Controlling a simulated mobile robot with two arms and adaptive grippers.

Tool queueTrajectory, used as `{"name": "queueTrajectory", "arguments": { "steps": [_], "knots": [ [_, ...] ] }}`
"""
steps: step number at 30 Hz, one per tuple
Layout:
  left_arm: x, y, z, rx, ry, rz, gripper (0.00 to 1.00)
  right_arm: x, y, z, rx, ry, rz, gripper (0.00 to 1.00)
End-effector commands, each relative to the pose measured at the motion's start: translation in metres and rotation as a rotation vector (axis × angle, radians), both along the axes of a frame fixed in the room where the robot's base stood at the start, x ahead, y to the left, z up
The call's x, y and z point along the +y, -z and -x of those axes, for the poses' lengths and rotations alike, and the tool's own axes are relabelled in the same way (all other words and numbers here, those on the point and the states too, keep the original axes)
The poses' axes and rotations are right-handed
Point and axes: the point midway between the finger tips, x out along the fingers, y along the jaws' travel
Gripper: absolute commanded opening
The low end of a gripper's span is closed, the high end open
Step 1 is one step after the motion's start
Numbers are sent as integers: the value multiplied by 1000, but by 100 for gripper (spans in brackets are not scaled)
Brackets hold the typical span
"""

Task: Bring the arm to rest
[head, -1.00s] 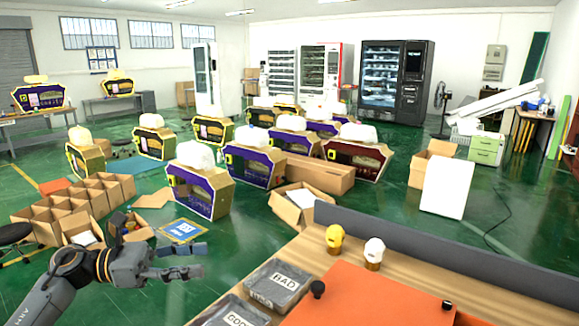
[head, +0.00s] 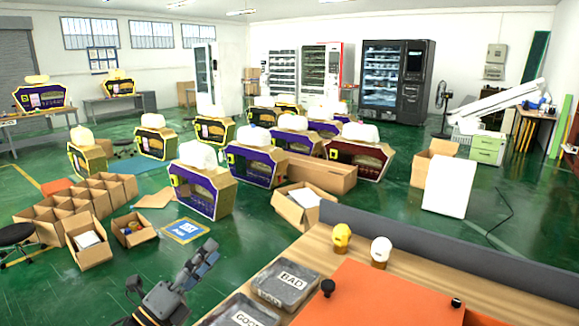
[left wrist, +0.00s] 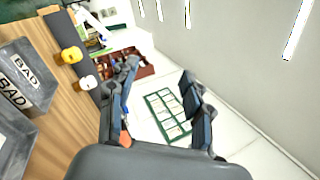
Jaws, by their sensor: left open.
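My left gripper (head: 205,258) shows at the bottom of the head view, left of the wooden table (head: 235,300) and over the green floor. Its fingers point up and to the right. In the left wrist view the two fingers of the left gripper (left wrist: 160,105) stand well apart with nothing between them. It is open, empty and apart from the table. My right gripper is in neither view.
Open boxes (head: 87,243) crowd the floor at left.

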Motion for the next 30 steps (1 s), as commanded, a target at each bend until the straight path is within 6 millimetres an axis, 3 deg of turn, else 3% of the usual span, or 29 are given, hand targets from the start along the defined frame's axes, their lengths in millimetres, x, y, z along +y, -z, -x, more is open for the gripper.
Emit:
{"name": "queueTrajectory", "arguments": {
  "steps": [5,8,11,16,21,30],
  "knots": [
    [29,64,12,412,-191,411,50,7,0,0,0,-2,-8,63],
    [45,111,33,648,-309,632,50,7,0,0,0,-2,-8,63],
    [56,162,68,884,-440,844,50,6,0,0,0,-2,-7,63],
    [62,236,149,1243,-680,1144,50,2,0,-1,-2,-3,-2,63],
    [56,273,220,1474,-872,1317,50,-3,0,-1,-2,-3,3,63],
    [43,297,318,1734,-1147,1481,50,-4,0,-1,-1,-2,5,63]
  ]
}}
